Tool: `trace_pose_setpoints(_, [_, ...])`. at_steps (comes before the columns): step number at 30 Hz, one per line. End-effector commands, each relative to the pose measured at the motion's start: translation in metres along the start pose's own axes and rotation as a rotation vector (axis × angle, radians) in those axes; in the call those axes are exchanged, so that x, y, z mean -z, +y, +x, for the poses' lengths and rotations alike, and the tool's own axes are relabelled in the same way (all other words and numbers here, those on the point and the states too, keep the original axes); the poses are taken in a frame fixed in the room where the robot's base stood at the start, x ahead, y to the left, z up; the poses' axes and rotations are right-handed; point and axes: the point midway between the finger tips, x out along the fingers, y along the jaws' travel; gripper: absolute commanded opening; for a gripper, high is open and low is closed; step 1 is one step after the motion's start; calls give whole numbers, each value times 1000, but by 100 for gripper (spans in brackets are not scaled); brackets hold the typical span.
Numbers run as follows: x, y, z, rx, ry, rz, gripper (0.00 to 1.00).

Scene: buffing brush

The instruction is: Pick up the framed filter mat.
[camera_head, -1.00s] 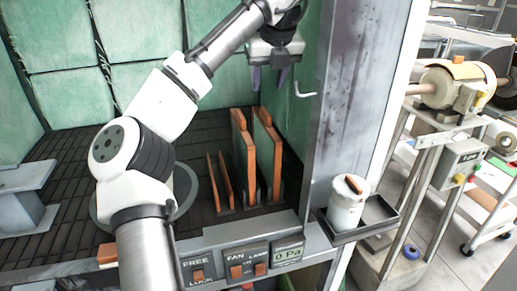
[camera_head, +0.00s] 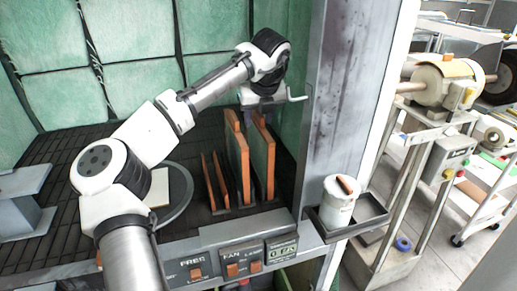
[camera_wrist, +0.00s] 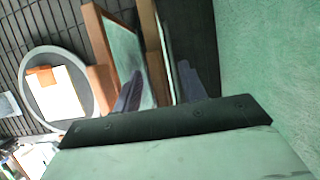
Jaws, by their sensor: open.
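Two tall filter mats with orange-brown frames stand upright side by side in a slotted rack inside the green-lined booth: a left one (camera_head: 238,155) and a right one (camera_head: 264,160). Which one the task means I cannot tell. My gripper (camera_head: 257,108) is just above their top edges. In the wrist view, my open gripper (camera_wrist: 160,86) has one purple finger in front of the green face of a framed mat (camera_wrist: 124,52) and the other beyond the frame edge of the second mat (camera_wrist: 154,45). Both fingers are empty, and their tips are hidden in the head view.
Two shorter orange-edged panels (camera_head: 215,182) stand left of the tall mats. A round grey turntable (camera_head: 183,205) lies further left. A metal post (camera_head: 322,110) with a hook (camera_head: 297,97) is close on the right. A white canister (camera_head: 338,205) stands in a side tray.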

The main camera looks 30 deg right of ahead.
Motion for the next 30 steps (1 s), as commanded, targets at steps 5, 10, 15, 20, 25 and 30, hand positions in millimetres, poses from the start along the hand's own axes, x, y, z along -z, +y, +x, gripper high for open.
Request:
trace_pose_setpoints(5, [0, 0, 0, 0, 0, 0, 34])
trace_pose_setpoints(10, [0, 0, 0, 0, 0, 0, 12])
trace_pose_setpoints(15, [0, 0, 0, 0, 0, 0, 0])
trace_pose_setpoints(20, [0, 0, -1, 0, 0, 0, 0])
trace_pose_setpoints(25, [0, 0, -1, 0, 0, 0, 0])
trace_pose_setpoints(30, [-3, 0, -8, 0, -1, -2, 0])
